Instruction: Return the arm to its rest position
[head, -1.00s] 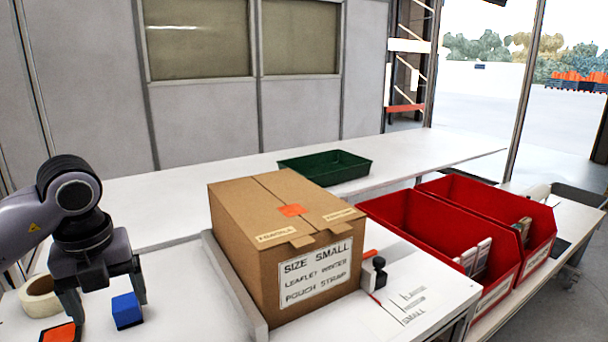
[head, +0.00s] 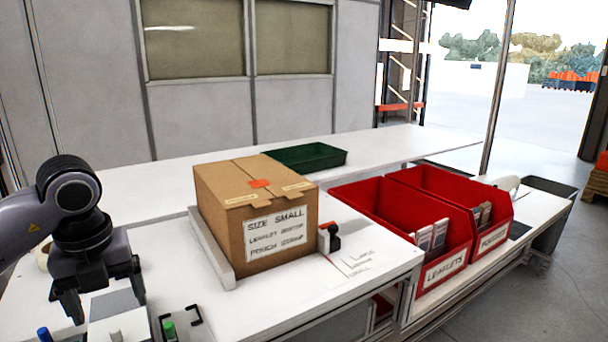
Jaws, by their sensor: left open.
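My left gripper (head: 108,305) hangs at the lower left in the head view, fingers pointing down and apart. It is open, and I see nothing held between the fingers. It is over the left part of the white worktable (head: 375,258), above a pale box-like thing (head: 118,326); I cannot tell the exact gap. The left arm comes in from the left edge, bent down at the wrist. My right gripper is not in view.
A closed cardboard box (head: 255,215) stands mid-table. Right of it are red bins (head: 445,275) with leaflets and pouches. A green tray (head: 306,157) lies behind. A green-topped item (head: 169,329) and a blue-topped item (head: 44,334) stand at the front edge. A tape roll (head: 42,257) is partly hidden behind the arm.

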